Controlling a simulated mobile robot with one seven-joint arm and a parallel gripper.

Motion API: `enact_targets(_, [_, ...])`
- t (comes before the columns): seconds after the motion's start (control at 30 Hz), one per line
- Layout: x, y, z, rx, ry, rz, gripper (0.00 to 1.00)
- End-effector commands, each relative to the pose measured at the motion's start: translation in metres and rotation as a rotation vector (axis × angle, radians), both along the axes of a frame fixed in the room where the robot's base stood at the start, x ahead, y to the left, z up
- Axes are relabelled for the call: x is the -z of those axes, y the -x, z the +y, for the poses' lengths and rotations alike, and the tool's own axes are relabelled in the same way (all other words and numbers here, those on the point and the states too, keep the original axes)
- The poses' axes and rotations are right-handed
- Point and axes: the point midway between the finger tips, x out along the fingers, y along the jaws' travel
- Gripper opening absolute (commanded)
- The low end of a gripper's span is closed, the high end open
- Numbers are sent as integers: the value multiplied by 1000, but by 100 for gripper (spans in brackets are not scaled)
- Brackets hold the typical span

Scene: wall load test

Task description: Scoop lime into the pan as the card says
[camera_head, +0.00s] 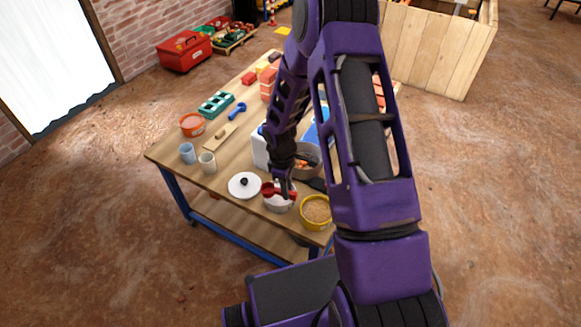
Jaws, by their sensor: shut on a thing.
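My gripper (283,187) points down over the front of the workbench and is shut on a red scoop (270,188). The scoop is over the mouth of a white tub (278,206); I cannot tell whether it touches the contents. A white lid with a black knob (242,188) lies left of the tub. A yellow bowl (316,225) of tan grains stands right of it. A grey round pan (315,167) with orange-brown pieces in it is behind, partly hidden by my arm. No card is readable here.
The workbench (175,143) also bears a blue cup (187,153), a pale cup (208,162), an orange tub (192,126), a wooden float (219,137), a green block (215,104) and a white container (260,152). My arm hides the bench's right side.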

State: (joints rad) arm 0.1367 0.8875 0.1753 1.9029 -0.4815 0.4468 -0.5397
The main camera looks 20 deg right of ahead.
Motion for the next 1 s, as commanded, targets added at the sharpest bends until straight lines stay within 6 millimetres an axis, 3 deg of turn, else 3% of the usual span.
enact_targets(0.1, [-11, -23, -12, -238, 33, 13, 0])
enact_targets(0.3, [-20, -45, -26, -477, 82, 29, 0])
enact_targets(0.57, [-16, -50, -25, -532, 133, 51, 0])
enact_targets(1.0, [1, -51, -12, -521, 358, 130, 0])
